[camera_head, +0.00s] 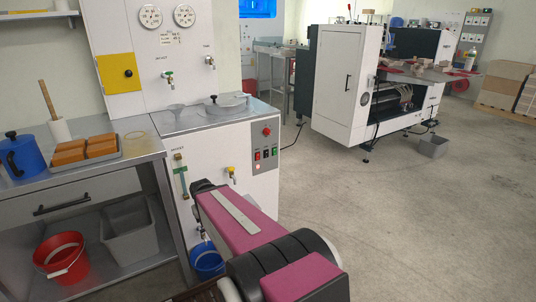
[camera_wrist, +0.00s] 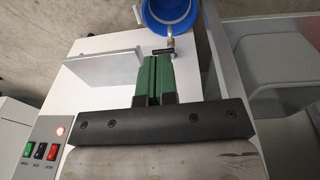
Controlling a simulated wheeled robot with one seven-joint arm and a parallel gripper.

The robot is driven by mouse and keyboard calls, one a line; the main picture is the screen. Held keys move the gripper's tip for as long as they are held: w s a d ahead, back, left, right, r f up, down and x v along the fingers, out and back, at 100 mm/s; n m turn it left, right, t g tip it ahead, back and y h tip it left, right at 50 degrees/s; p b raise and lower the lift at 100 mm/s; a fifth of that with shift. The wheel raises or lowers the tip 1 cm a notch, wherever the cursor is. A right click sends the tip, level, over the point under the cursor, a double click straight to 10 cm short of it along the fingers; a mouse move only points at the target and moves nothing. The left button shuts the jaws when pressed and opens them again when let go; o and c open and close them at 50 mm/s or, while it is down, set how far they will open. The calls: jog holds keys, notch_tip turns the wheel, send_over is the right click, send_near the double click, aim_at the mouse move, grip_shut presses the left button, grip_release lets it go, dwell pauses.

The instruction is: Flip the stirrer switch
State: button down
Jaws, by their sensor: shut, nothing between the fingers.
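A grey switch panel (camera_head: 266,146) is on the front of the white cabinet (camera_head: 235,150), with a red, a black and a green rocker switch in a row. In the wrist view the green switch (camera_wrist: 27,149), black switch (camera_wrist: 40,150) and red switch (camera_wrist: 53,152) show at the lower left, beside a lit lamp (camera_wrist: 60,130). Their labels are too small to read, so I cannot tell which is the stirrer switch. My gripper (camera_wrist: 153,62) has green fingers pressed together, empty, in front of the cabinet and apart from the switches. My arm hides the gripper in the head view.
A thin grey plate (camera_wrist: 105,66) juts from the cabinet near the fingers. A tap with a black handle (camera_wrist: 165,50) is just beyond the fingertips, above a blue bucket (camera_wrist: 168,14). A red knob (camera_head: 267,131) sits above the switches.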

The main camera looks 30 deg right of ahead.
jog(key=w+d+n+t+h, duration=0.1)
jog(key=w+d+t, duration=0.1)
jog(key=w+d, duration=0.35)
jog(key=w+d+t+h, duration=0.2)
jog(key=w+d+t, duration=0.1)
jog(key=d, duration=0.5)
jog(key=n+t+h, duration=0.1)
jog(key=n+t, duration=0.8)
jog(key=t, duration=0.1)
send_near(267, 152)
jog(key=s+a+f, duration=0.2)
jog(key=a+f, duration=0.1)
jog(key=f, duration=0.1)
jog(key=s+d+n+t+y, duration=0.3)
jog(key=s+d+n+y, duration=0.1)
jog(key=n, duration=0.3)
jog(key=shift+s+d+r+n+y, duration=0.3)
jog(key=shift+s+d+r+n, duration=0.1)
jog(key=shift+d, duration=0.4)
jog(key=shift+w, duration=0.1)
jog(key=w, duration=0.4)
jog(key=w+r, duration=0.1)
jog(key=w, duration=0.8)
jog(key=shift+w+r, duration=0.35)
jog(key=shift+w, duration=0.05)
